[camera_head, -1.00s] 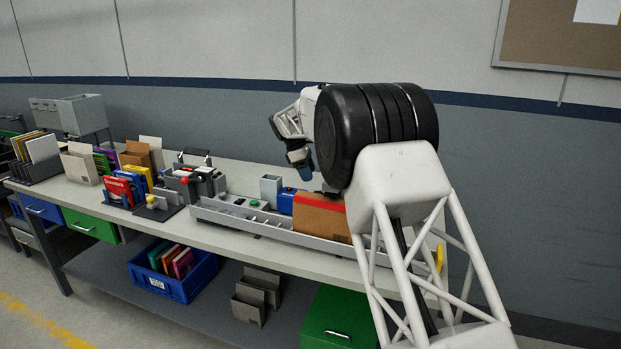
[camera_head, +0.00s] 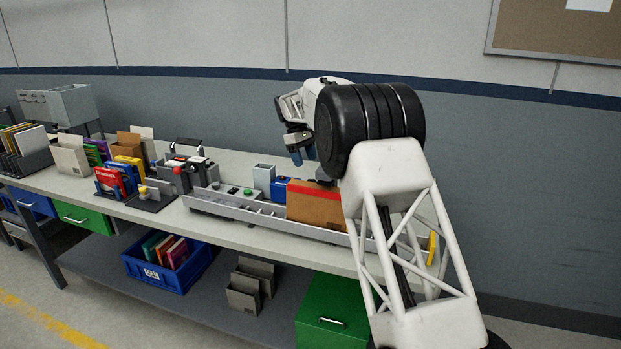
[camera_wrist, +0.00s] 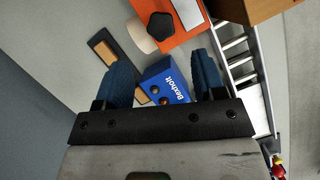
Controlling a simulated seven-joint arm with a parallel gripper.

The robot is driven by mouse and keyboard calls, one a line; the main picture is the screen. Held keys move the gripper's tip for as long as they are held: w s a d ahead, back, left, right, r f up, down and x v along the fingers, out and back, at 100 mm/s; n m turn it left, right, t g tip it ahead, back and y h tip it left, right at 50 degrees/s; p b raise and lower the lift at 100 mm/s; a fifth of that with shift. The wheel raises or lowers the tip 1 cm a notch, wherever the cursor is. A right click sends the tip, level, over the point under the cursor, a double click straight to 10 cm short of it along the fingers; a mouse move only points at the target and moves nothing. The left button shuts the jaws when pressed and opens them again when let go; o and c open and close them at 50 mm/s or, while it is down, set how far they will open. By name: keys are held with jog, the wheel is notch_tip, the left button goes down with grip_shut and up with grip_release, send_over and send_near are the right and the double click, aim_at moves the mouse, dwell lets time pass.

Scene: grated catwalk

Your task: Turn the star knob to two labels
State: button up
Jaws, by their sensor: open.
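The star knob (camera_wrist: 160,25) is a black lobed knob at the top of the wrist view, in front of an orange panel (camera_wrist: 187,34). A pale rounded piece (camera_wrist: 140,35) shows beside it. No labels are readable around the knob. My gripper (camera_wrist: 161,60) is open and empty, with its two blue fingers apart; the knob appears beyond the fingertips, between their lines. In the head view my gripper (camera_head: 301,150) hangs above the back of the bench, and the knob cannot be made out there.
A blue box (camera_wrist: 168,82) with lettering shows between the fingers; it also stands on the bench (camera_head: 279,188). Books and racks crowd the bench's left. The grey wall (camera_head: 520,160) is behind.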

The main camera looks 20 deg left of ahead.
aim_at(311, 180)
jog(key=shift+w+d+m+g+y, duration=0.15)
jog(key=shift+w+m+g, duration=0.2)
jog(key=shift+m, duration=0.75)
jog(key=shift+w+d+m+g+y, duration=0.15)
jog(key=shift+m+g, duration=0.3)
jog(key=shift+m, duration=0.65)
jog(key=shift+w+d+m+g+y, duration=0.15)
jog(key=shift+w+m+g, duration=0.25)
jog(key=shift+m, duration=0.7)
jog(key=shift+x, duration=3.9)
jog(key=shift+a, duration=0.1)
jog(key=c, duration=0.9)
